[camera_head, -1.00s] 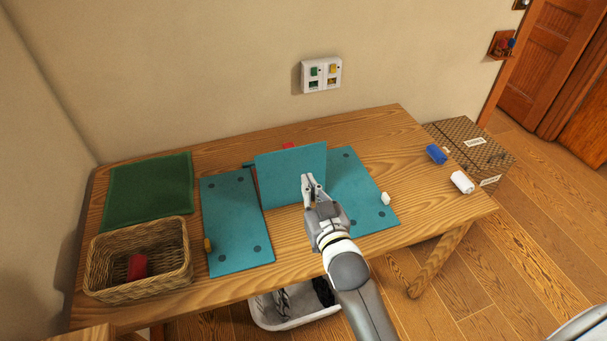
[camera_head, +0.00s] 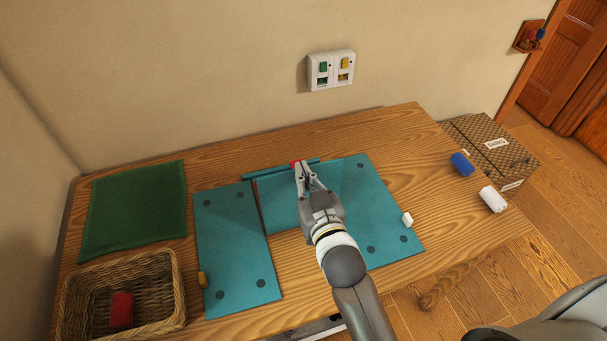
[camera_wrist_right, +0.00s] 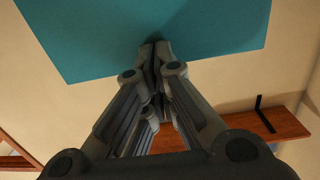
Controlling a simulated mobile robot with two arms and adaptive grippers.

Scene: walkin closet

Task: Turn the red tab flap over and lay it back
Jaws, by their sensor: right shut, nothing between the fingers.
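The red tab (camera_head: 296,163) shows at the back of the middle teal panel, just behind my right fingertips. A narrow teal strip (camera_head: 270,171) runs along that back edge. In the right wrist view a teal sheet (camera_wrist_right: 150,30) fills the top, by the fingertips (camera_wrist_right: 155,48). My left gripper is out of view.
A teal panel (camera_head: 235,245) with a yellow piece (camera_head: 203,279) lies left; a white piece (camera_head: 407,219) sits right. A green cloth (camera_head: 137,205) and wicker basket (camera_head: 170,318) are at left. Blue (camera_head: 462,163) and white (camera_head: 493,199) rolls lie near the table's right edge.

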